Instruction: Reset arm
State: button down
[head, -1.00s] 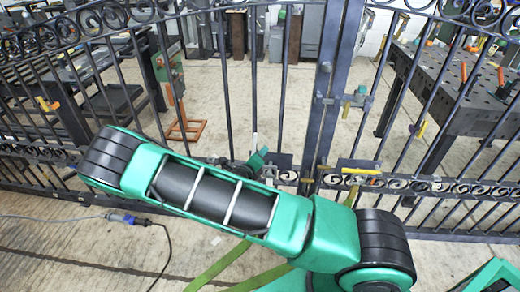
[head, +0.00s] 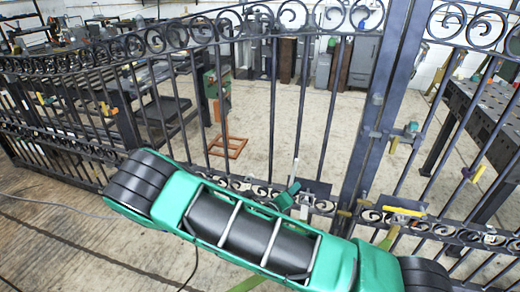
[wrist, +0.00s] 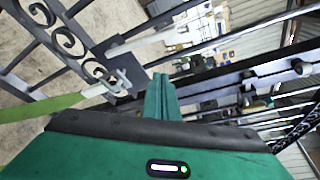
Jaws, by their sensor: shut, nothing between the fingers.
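My gripper (wrist: 160,92) shows in the wrist view as two teal fingers pressed together, with nothing between them. In the head view a small teal tip (head: 287,195), likely part of my gripper, shows just behind my large green arm link, in front of the gate. The dark metal scroll gate (head: 272,115) stands across the head view and appears closed against a thick upright post (head: 385,110). In the wrist view gate scrollwork (wrist: 65,40) lies to the upper left of the fingers. My arm hides part of the gate's lower rail.
A yellow handle (head: 405,211) sits on the gate's lower rail right of the post. A latch piece (head: 408,130) is on the post's right side. Behind the bars are an orange floor stand (head: 228,147), a dark worktable (head: 490,110) and cabinets. A green strap (wrist: 40,122) crosses the wrist view's left side.

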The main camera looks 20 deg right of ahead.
jog(key=shift+d, duration=0.1)
jog(key=s+d+r+m+g+y, duration=0.2)
jog(key=s+d+r+m+g, duration=0.35)
jog(key=m, duration=0.65)
jog(key=s+d+r+m+g+y, duration=0.2)
jog(key=s+d+m+g, duration=0.45)
jog(key=s+m, duration=0.35)
jog(key=s+a+r+m+t+y, duration=0.2)
jog(key=s+r+m+y, duration=0.6)
jog(key=s+r+m, duration=0.7)
jog(key=s+a+m, duration=0.1)
jog(key=s+m, duration=0.2)
jog(key=m, duration=0.3)
jog(key=shift+m, duration=0.4)
jog(key=shift+r, duration=0.1)
jog(key=shift+w+f, duration=0.25)
jog(key=shift+w, duration=0.3)
